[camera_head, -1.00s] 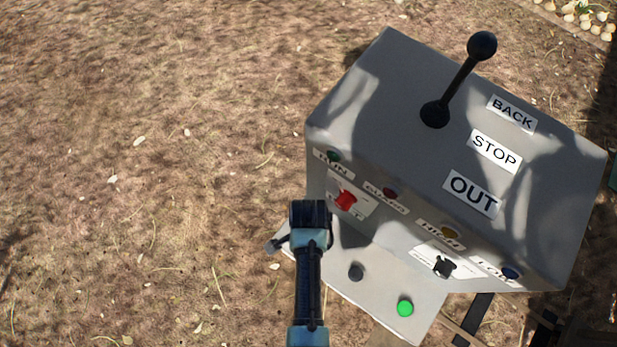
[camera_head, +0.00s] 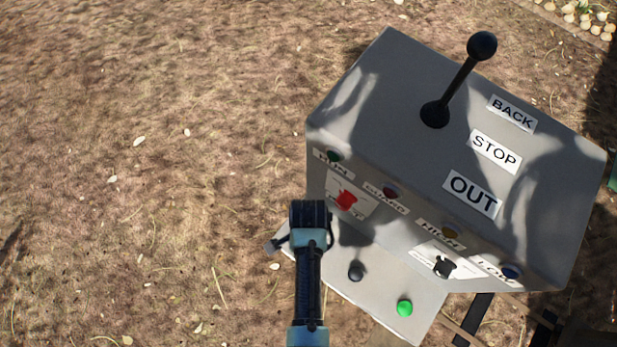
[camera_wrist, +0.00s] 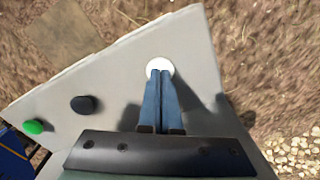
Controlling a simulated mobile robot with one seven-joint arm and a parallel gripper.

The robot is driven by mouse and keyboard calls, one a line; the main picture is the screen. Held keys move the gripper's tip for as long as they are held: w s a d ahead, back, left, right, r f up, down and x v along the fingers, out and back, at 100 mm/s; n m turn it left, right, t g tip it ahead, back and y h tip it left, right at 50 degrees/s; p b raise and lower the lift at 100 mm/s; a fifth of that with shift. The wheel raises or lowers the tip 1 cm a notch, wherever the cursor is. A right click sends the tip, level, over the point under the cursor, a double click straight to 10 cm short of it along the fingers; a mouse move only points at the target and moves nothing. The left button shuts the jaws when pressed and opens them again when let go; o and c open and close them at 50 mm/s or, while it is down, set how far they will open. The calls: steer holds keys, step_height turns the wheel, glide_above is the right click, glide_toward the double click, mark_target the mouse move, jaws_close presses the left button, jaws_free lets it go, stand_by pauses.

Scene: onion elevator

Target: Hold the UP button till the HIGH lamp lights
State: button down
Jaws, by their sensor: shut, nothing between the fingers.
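My gripper (camera_wrist: 160,75) is shut and empty in the wrist view, with its blue fingertips over the near edge of a white round button (camera_wrist: 158,65) on the grey sloping ledge (camera_wrist: 115,75). I cannot tell whether they press it. A black button (camera_wrist: 85,105) and a green button (camera_wrist: 34,127) sit in line with it; no UP label is readable. In the head view my arm hides the white button, while the black button (camera_head: 356,271) and green button (camera_head: 404,308) show. The amber HIGH lamp (camera_head: 450,232) looks dull and unlit.
The grey control box (camera_head: 400,90) carries a black lever (camera_head: 461,80) beside BACK, STOP and OUT labels. Open dry ground lies left.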

stand_by(0.3)
step_height(320, 180, up, 7)
steer(key=p, duration=0.7)
steer(key=shift+s, duration=0.1)
stand_by(0.7)
